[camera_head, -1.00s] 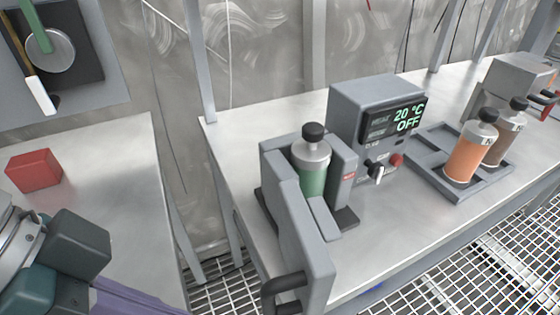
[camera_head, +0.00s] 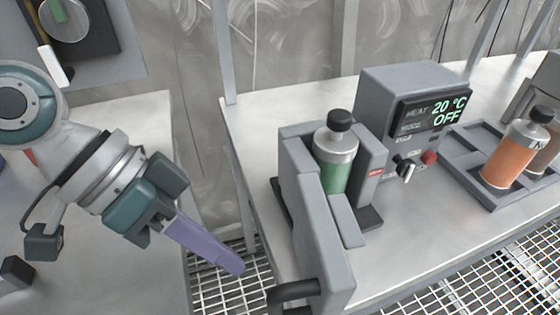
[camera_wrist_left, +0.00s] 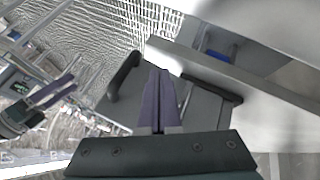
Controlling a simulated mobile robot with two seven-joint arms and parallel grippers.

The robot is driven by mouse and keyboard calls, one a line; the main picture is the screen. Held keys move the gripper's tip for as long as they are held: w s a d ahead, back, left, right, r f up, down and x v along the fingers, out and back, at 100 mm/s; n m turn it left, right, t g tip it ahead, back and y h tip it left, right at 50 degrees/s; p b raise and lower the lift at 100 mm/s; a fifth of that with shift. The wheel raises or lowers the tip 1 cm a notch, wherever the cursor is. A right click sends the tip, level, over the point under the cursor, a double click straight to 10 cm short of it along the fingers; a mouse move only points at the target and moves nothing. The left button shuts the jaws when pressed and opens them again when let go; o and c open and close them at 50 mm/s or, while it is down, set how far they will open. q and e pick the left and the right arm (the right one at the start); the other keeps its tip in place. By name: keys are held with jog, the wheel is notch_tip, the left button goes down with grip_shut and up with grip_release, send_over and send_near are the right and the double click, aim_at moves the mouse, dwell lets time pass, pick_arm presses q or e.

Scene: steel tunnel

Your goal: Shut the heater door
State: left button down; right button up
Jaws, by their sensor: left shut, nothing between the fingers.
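The heater (camera_head: 410,95) is a grey box on the right bench, its display reading 20 °C and OFF. The green bottle (camera_head: 334,165) with a black cap stands upright in its open-fronted holder. The grey heater door (camera_head: 320,235) stands open, swung out toward the front edge, with a black handle (camera_head: 293,290) at its near end. My left gripper (camera_head: 239,268) is shut and empty, left of the door and apart from it. Its purple fingers (camera_wrist_left: 161,75) also show in the left wrist view, near two dark bars. My right gripper (camera_wrist_left: 55,92) shows small at that view's left; its opening is unclear.
A grey tray (camera_head: 490,195) with an orange bottle (camera_head: 515,155) and a brown one stands right of the heater. A gap with grating floor (camera_head: 225,285) separates the left bench (camera_head: 110,115) from the right bench.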

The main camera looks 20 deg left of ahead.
pick_arm(q)
jog(key=shift+s+d+p, duration=0.35)
jog(key=shift+s+d, duration=0.2)
jog(key=shift+d, duration=0.3)
jog(key=shift+s+d+p, duration=0.35)
jog(key=shift+s+d, duration=0.2)
jog(key=shift+d, duration=0.25)
